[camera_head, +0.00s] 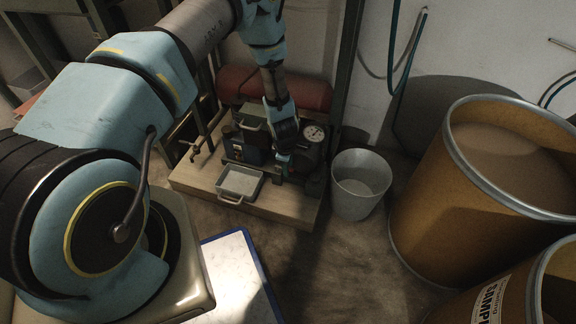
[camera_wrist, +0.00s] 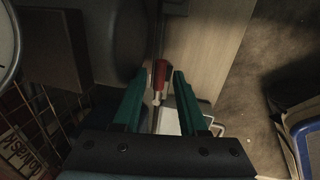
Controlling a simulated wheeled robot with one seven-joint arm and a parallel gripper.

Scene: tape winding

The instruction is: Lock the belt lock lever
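A lever with a red handle and a metal shaft (camera_wrist: 160,76) shows in the wrist view; it looks like the belt lock lever. It lies in line with the gap between the two green fingers of my gripper (camera_wrist: 158,84). The fingers are apart, with space on both sides of the handle, and I see no contact. In the head view my gripper (camera_head: 284,157) is down at the front of the dark machine (camera_head: 250,150), near its gauge. The lever is too small and too covered to make out clearly there.
The machine stands on a wooden base (camera_head: 290,206) with a small metal tray (camera_head: 239,183) at its front. A grey bucket (camera_head: 360,184) stands close on the right, and large brown drums (camera_head: 430,215) stand farther right. A red cylinder (camera_head: 310,92) lies behind the machine.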

